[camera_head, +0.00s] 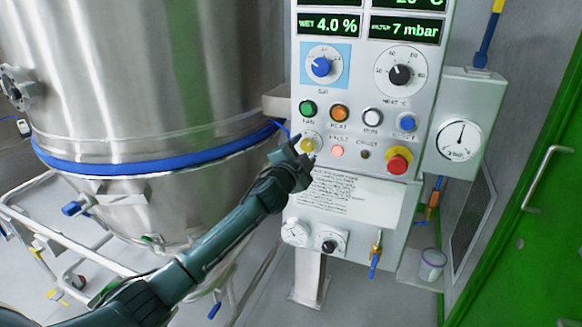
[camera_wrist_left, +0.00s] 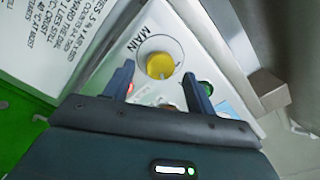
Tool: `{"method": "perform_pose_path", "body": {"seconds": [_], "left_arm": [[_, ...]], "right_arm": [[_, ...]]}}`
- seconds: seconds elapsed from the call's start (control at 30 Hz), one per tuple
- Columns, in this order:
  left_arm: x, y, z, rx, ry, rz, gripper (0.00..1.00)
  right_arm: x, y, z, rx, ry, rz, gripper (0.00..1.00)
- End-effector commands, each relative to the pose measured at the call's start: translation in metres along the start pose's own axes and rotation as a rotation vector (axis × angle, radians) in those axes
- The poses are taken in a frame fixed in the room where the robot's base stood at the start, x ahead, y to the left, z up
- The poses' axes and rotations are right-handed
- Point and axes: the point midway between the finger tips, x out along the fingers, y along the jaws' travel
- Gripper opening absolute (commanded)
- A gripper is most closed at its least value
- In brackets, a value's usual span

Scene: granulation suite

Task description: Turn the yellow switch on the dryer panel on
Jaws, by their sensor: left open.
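The dryer panel (camera_head: 365,120) is a white upright box with displays, knobs and buttons. The yellow switch (camera_head: 308,146) is at its lower left, partly hidden by my left gripper in the head view. In the left wrist view the yellow switch (camera_wrist_left: 160,64) is a round yellow knob on a pale dial plate marked MAIN. My left gripper (camera_head: 302,150) is open at the panel's lower left, in front of the switch. In the left wrist view its two fingers (camera_wrist_left: 160,82) point at the panel on either side of the knob's lower edge; contact cannot be told. My right gripper is not in view.
A red emergency button (camera_head: 397,164) on yellow stands to the right. Green (camera_head: 307,108), orange (camera_head: 339,112), white and blue buttons sit just above the switch. A steel vessel (camera_head: 150,90) stands left, a gauge box (camera_head: 460,138) right, and a green door (camera_head: 535,200) far right.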

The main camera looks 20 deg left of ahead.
Motion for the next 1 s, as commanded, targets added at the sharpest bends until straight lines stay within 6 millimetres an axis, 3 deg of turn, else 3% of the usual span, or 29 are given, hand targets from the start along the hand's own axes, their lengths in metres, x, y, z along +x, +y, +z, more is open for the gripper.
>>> {"method": "perform_pose_path", "body": {"seconds": [0.5, 0.7, 1.0], "left_arm": [[-0.095, 0.001, 0.001, 0.002, 0.001, 0.002, 0.56], [-0.113, 0.001, 0.0, 0.002, 0.0, 0.001, 0.56], [-0.116, 0.0, 0.0, 0.002, -0.001, 0.0, 0.56]], "right_arm": [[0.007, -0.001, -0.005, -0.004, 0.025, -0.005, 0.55], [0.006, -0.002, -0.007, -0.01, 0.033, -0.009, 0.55], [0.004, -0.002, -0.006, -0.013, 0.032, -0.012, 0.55]]}}
